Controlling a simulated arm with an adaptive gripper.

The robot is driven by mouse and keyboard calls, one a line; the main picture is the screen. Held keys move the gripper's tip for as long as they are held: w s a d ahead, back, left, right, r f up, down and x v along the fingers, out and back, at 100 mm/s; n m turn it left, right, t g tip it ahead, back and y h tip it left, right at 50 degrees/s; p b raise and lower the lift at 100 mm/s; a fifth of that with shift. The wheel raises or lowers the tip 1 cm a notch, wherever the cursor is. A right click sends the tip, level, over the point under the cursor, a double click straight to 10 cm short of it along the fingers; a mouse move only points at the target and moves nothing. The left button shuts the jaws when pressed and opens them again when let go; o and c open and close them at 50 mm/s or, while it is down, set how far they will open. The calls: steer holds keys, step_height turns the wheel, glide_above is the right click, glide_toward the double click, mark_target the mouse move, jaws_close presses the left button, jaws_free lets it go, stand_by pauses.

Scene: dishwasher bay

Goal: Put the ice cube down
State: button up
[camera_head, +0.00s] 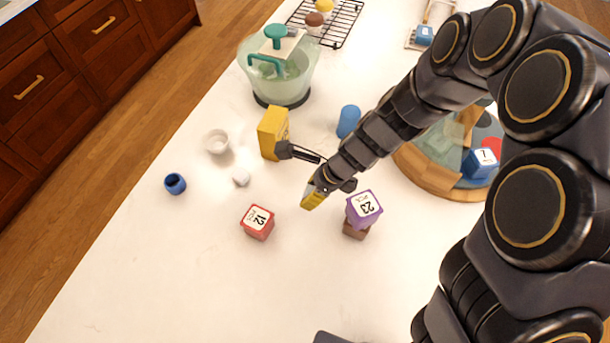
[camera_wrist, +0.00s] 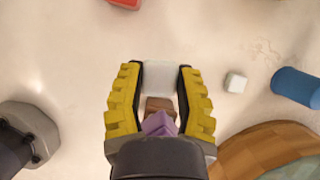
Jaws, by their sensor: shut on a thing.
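My gripper (camera_head: 311,200) has yellow fingers and shows near the middle of the head view, left of the purple block. In the wrist view, my gripper (camera_wrist: 160,85) is shut on a whitish ice cube (camera_wrist: 160,77) between its fingertips. The held cube is hidden in the head view; its height above the table is unclear. Another small white cube (camera_wrist: 235,82) lies to its right in the wrist view. A white cube (camera_head: 241,177) also lies on the table in the head view; I cannot tell whether these two are the same.
A purple block (camera_head: 364,207) sits on a brown block (camera_head: 355,232) beside my gripper. A red block (camera_head: 257,222), white cup (camera_head: 216,141), blue ring-like piece (camera_head: 175,184), yellow box (camera_head: 271,132) and blue cylinder (camera_head: 348,121) stand around. The table's (camera_head: 190,270) front left is clear.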

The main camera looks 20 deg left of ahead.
steer(key=s+d+r, duration=0.2)
steer(key=s, duration=0.1)
steer(key=w+a+r, duration=0.8)
steer(key=r, duration=0.4)
glide_above(269, 117)
steer(key=d, duration=0.2)
steer(key=shift+m, duration=0.4)
steer(key=f, duration=0.6)
steer(key=s+f, duration=0.1)
steer(key=f, duration=0.2)
steer(key=shift+a, duration=0.15)
steer(key=shift+w+a+f, duration=0.3)
steer(key=shift+w+f, duration=0.05)
steer(key=shift+f, duration=1.75)
steer(key=shift+f, duration=0.15)
steer(key=o, duration=0.8)
